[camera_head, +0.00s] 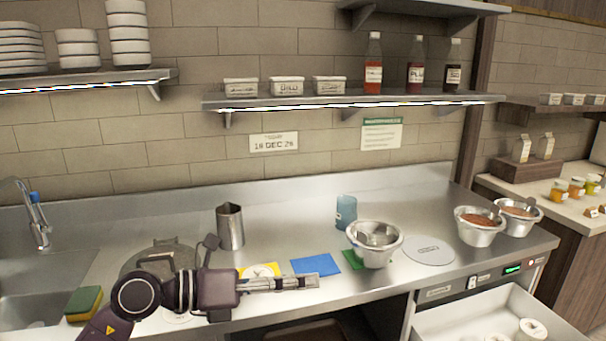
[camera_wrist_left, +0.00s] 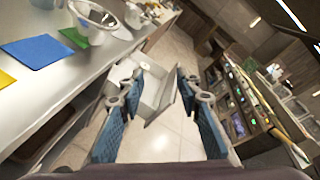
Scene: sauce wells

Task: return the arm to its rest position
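My left arm comes in from the lower left in the head view, and its gripper (camera_head: 312,281) points right over the front of the steel counter. In the left wrist view the two blue-padded fingers of this gripper (camera_wrist_left: 158,88) stand wide apart with nothing between them. Beyond them are the floor and an open drawer. My right arm and gripper show in neither view.
Behind the gripper on the counter (camera_head: 290,230) lie a blue mat (camera_head: 317,265) and a yellow mat, partly covered. A metal bowl (camera_head: 374,243), blue cup (camera_head: 346,211) and steel jug (camera_head: 230,227) stand farther back. An open drawer (camera_head: 455,320) juts out at lower right.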

